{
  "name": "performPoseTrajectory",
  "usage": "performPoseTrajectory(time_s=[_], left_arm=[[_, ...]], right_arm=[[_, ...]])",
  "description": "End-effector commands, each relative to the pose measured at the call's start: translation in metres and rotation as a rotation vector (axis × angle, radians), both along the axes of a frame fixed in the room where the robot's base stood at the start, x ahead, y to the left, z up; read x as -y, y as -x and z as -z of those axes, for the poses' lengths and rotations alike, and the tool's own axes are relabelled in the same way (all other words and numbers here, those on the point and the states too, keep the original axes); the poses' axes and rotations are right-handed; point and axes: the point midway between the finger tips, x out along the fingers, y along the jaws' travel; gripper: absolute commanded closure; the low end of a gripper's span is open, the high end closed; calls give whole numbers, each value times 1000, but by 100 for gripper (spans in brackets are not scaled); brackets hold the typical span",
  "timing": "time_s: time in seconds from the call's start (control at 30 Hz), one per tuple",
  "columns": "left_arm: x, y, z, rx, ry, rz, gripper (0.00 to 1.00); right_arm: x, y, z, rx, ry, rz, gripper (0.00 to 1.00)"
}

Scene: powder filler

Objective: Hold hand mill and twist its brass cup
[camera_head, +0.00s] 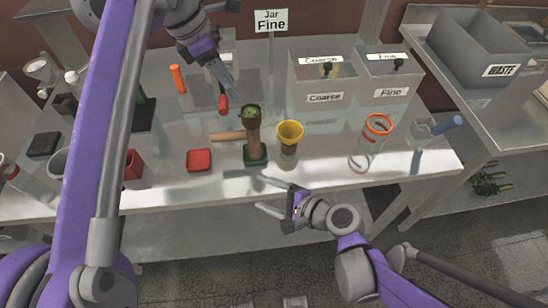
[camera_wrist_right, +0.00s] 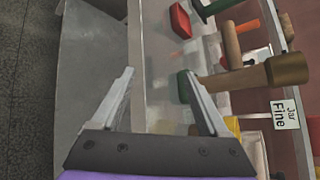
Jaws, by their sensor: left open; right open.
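The hand mill (camera_head: 253,135) stands upright on the table, with a wooden body, a green base (camera_head: 256,155), a side handle pointing left (camera_head: 228,136) and a brass cup (camera_head: 250,114) on top holding something green. In the right wrist view the mill's wooden body (camera_wrist_right: 235,78) appears sideways, the brass cup (camera_wrist_right: 286,68) to the right. My left gripper (camera_head: 229,90) is open, above and behind the mill, apart from it. My right gripper (camera_head: 262,194) is open and empty at the table's front edge, in front of the mill; its fingers also show in the right wrist view (camera_wrist_right: 158,72).
A yellow funnel (camera_head: 290,131) sits on a jar just right of the mill. A red dish (camera_head: 199,160) lies to its left. A red-handled tool (camera_head: 223,104) is near my left gripper. Coarse (camera_head: 322,78) and Fine bins (camera_head: 389,75) stand behind; an orange-rimmed jar (camera_head: 378,124) is farther right.

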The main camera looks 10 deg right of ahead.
Motion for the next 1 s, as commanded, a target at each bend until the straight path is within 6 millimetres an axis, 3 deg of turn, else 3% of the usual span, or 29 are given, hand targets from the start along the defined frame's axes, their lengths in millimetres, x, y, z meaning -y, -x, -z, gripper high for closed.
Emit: performPoseTrajectory(time_s=[0.2, 0.4, 0.67, 1.0], left_arm=[[0, 0, 0, 0, 0, 0, 50], [0, 0, 0, 0, 0, 0, 50], [0, 0, 0, 0, 0, 0, 50], [0, 0, 0, 0, 0, 0, 50]], right_arm=[[8, -47, -21, -174, -518, 235, 22], [25, -70, -28, -293, -841, 350, 22], [27, -84, -30, -342, -967, 385, 22], [-7, -130, -30, -341, -964, 382, 22]])
